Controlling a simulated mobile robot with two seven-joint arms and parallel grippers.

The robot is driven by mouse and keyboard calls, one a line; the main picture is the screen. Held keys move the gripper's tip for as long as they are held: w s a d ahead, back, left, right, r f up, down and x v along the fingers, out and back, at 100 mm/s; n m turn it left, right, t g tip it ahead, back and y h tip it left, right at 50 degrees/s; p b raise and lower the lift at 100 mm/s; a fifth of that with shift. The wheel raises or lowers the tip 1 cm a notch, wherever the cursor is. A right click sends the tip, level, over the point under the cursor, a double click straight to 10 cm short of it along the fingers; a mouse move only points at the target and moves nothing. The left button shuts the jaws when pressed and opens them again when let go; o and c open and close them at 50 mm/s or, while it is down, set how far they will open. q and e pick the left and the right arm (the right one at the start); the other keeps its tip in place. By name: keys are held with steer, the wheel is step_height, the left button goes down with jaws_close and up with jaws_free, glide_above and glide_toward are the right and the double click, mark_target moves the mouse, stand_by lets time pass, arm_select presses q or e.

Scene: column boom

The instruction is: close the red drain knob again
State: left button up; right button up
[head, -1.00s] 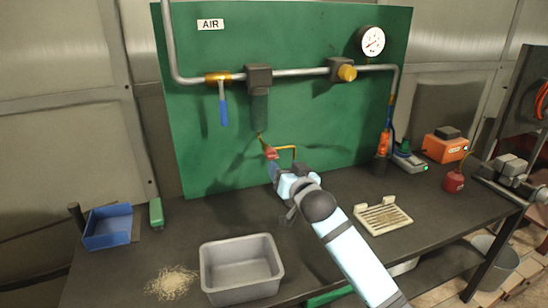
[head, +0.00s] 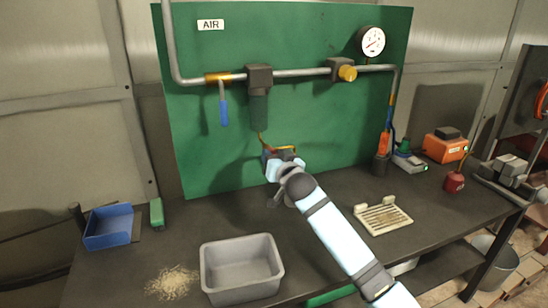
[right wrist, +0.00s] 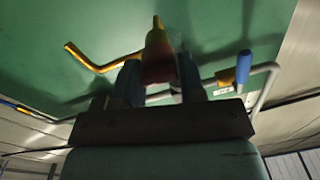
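The red drain knob (right wrist: 157,68) shows in the right wrist view between the two fingers of my right gripper (right wrist: 158,82), with a yellow fitting above it. A bent yellow tube (right wrist: 92,62) runs off to its left. In the head view my right gripper (head: 270,157) is up at the knob, below the dark filter bowl (head: 259,110), and mostly hides the knob. The fingers stand on either side of the knob; whether they press on it I cannot tell. My left gripper is not in view.
The blue-handled valve (head: 223,108) hangs left of the filter and the yellow regulator knob (head: 347,73) is to the right, both on the green panel (head: 320,120). A grey tray (head: 240,284), a blue bin (head: 108,228) and a slotted plate (head: 383,216) are on the bench.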

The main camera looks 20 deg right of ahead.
steer(key=shift+r+n+p, duration=0.1)
steer(key=shift+n+p, duration=0.2)
steer(key=shift+p, duration=0.1)
steer(key=shift+n+p, duration=0.6)
steer(key=n+p, duration=0.2)
steer(key=shift+r+n, duration=0.1)
steer(key=shift+n, duration=0.2)
steer(key=n+p, duration=0.2)
steer(key=n, duration=0.1)
steer(key=n+p, duration=0.1)
steer(key=n, duration=0.1)
steer(key=n+p, duration=0.2)
steer(key=n, duration=0.1)
steer(key=shift+n+g+h, duration=0.3)
steer(key=shift+a+n+p, duration=0.1)
steer(key=shift+n+p, duration=0.85)
steer(key=shift+n, duration=1.15)
steer(key=o, duration=0.9)
steer(key=shift+c, duration=0.2)
steer(key=shift+f, duration=0.2)
